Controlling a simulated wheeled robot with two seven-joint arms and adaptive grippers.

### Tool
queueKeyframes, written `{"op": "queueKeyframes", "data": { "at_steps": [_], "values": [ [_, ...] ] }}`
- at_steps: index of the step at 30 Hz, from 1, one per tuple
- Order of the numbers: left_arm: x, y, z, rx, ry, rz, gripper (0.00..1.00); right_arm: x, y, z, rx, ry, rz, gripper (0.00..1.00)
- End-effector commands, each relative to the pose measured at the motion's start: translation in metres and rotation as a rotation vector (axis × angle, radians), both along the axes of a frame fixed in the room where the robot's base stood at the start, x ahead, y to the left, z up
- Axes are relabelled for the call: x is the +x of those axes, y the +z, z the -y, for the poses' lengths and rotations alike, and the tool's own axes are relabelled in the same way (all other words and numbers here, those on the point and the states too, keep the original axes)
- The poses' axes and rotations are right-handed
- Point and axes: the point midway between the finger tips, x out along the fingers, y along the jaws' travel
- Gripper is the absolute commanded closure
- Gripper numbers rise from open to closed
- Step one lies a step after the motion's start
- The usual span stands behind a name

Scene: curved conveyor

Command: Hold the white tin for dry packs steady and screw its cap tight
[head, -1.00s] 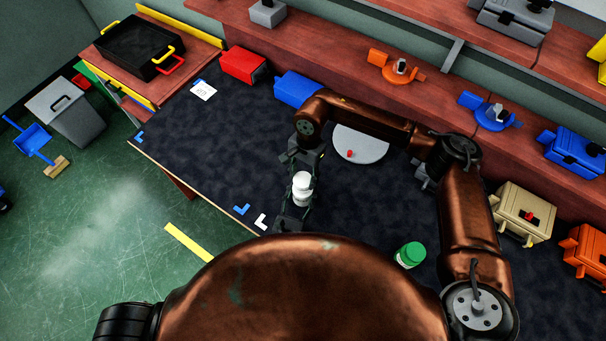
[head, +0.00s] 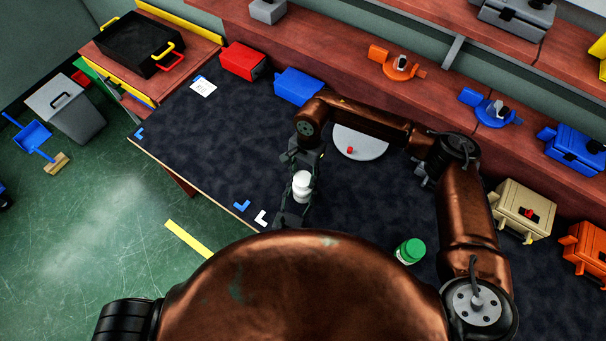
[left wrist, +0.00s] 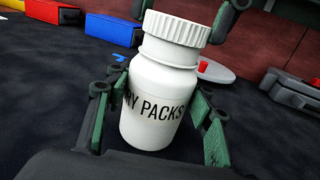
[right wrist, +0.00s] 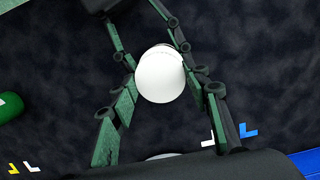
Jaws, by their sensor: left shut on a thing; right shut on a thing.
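The white tin (head: 301,190) stands upright at the table's front left, between my two grippers. In the left wrist view the tin's body (left wrist: 150,103) shows black lettering ending in "PACKS". Its white ribbed cap (left wrist: 178,28) sits on top, above a white collar. My left gripper (head: 297,200) is shut on the tin's body, one finger on each side. My right gripper (head: 304,172) comes from above and is shut on the cap. In the right wrist view the round cap (right wrist: 160,75) lies between its fingertips. The cap's thread is hidden.
A green-capped white bottle (head: 410,251) stands to the right. A grey disc (head: 362,145) with a small red thing lies behind the grippers. Red (head: 243,63) and blue (head: 297,87) bins line the table's back. Blue and white corner marks lie near the front edge.

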Motion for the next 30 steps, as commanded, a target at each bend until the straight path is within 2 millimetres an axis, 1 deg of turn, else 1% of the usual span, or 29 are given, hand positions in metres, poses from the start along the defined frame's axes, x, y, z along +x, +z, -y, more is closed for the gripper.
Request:
{"op": "queueKeyframes", "data": {
  "at_steps": [7, 24, 25, 26, 28, 30],
  "values": [
    [0.000, 0.000, 0.000, 0.000, 0.000, -0.001, 0.95, 0.000, -0.001, 0.000, 0.000, 0.000, 0.000, 0.64],
    [0.000, 0.000, 0.000, 0.000, 0.000, -0.001, 0.95, 0.000, -0.012, 0.000, 0.001, -0.001, 0.000, 0.64],
    [0.000, 0.000, 0.000, 0.000, 0.000, -0.001, 1.00, 0.000, -0.011, 0.000, 0.001, -0.002, 0.000, 0.64],
    [0.000, 0.000, 0.000, 0.000, 0.000, -0.001, 1.00, 0.000, -0.011, 0.000, 0.000, -0.005, 0.000, 0.64],
    [0.000, 0.000, 0.000, 0.000, 0.000, -0.001, 1.00, 0.000, -0.011, 0.000, -0.001, -0.033, 0.001, 0.64],
    [0.000, 0.000, 0.000, 0.000, 0.000, -0.001, 1.00, 0.000, -0.011, 0.001, 0.000, -0.102, 0.001, 0.64]
  ]
}}
